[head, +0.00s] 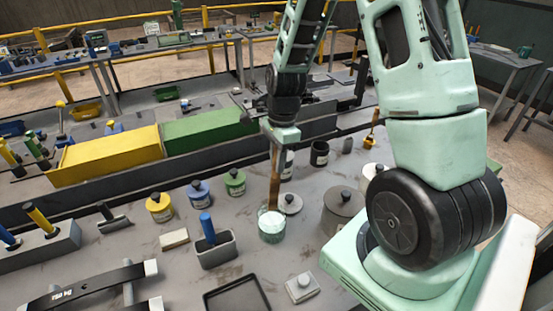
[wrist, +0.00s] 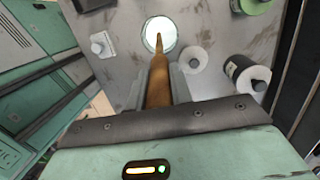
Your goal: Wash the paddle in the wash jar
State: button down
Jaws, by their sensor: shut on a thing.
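My gripper (head: 281,136) is shut on the brown wooden paddle (head: 274,172) and holds it nearly upright. The wash jar (head: 272,231) is a clear glass jar with pale contents, standing open on the bench below my gripper. The paddle's lower end is at the jar's mouth and appears to reach inside; how deep I cannot tell. In the wrist view, the paddle (wrist: 158,78) runs away from between my fingers (wrist: 160,92), and its narrow tip lies within the round mouth of the jar (wrist: 152,32).
A grey lid with a knob (head: 290,203) lies right beside the jar. A grey holder with a blue handle (head: 216,252) stands to the left. Yellow (head: 159,209), blue (head: 199,195) and green (head: 235,183) lidded pots stand behind. A black tray (head: 236,297) is in front.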

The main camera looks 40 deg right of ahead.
aim_at(274, 189)
jog(key=shift+s+a+f+b, duration=0.1)
jog(key=shift+a+f+b, duration=0.15)
jog(key=shift+f+b, duration=1.1)
jog(key=shift+a+f+b, duration=0.2)
jog(key=shift+f+b, duration=0.5)
jog(key=shift+f, duration=1.2)
jog(key=shift+s+a+f+b, duration=0.1)
jog(key=shift+a+f+b, duration=0.15)
jog(key=shift+f+b, duration=1.1)
jog(key=shift+f+p, duration=0.3)
jog(key=shift+p, duration=0.05)
jog(key=shift+w, duration=0.1)
